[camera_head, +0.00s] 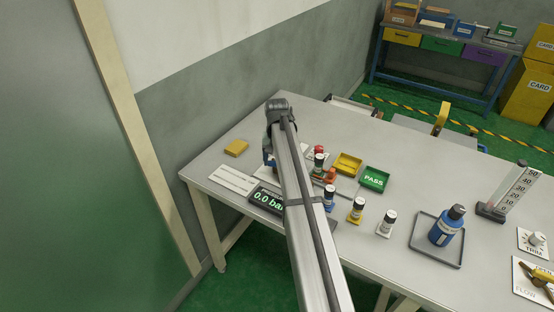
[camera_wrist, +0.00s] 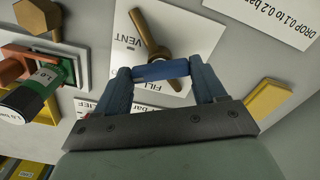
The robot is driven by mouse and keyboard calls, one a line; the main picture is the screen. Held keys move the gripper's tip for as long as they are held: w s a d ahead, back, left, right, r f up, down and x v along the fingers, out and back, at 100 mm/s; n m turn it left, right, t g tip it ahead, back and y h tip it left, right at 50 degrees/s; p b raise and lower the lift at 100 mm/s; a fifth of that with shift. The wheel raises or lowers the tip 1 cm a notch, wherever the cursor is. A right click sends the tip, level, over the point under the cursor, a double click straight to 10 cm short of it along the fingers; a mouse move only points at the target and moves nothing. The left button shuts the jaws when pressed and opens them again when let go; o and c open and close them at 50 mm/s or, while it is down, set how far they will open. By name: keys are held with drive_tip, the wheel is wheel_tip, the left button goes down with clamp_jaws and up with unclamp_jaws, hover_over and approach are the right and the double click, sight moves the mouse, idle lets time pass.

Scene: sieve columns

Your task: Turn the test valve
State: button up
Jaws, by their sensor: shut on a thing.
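In the camera_wrist view, a white plate (camera_wrist: 199,30) marked VENT and FILL carries the test valve, with a brass lever (camera_wrist: 151,33). How the bar joins the brass lever is hidden. In the camera_head view, my arm covers most of the valve area, and part of my gripper (camera_head: 268,152) shows low over the table's left end.
A dark display (camera_head: 266,198) reads about 0.0 bar. Several small capped vials, a yellow tray (camera_head: 347,163) and a green PASS tray (camera_head: 374,179) stand right of my arm. A blue bottle (camera_head: 447,226) stands in a grey tray (camera_head: 416,243). A yellow block (camera_head: 236,148) lies at the left.

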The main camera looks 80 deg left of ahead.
drive_tip(key=n, duration=1.2)
drive_tip(key=shift+n, duration=0.3)
idle(0.4)
drive_tip(key=o, duration=1)
drive_tip(key=shift+o, duration=0.2)
drive_tip(key=shift+r, duration=0.1)
wheel_tip(320, 180, up, 14)
drive_tip(key=shift+w+f, duration=0.1)
drive_tip(key=shift+f, duration=0.1)
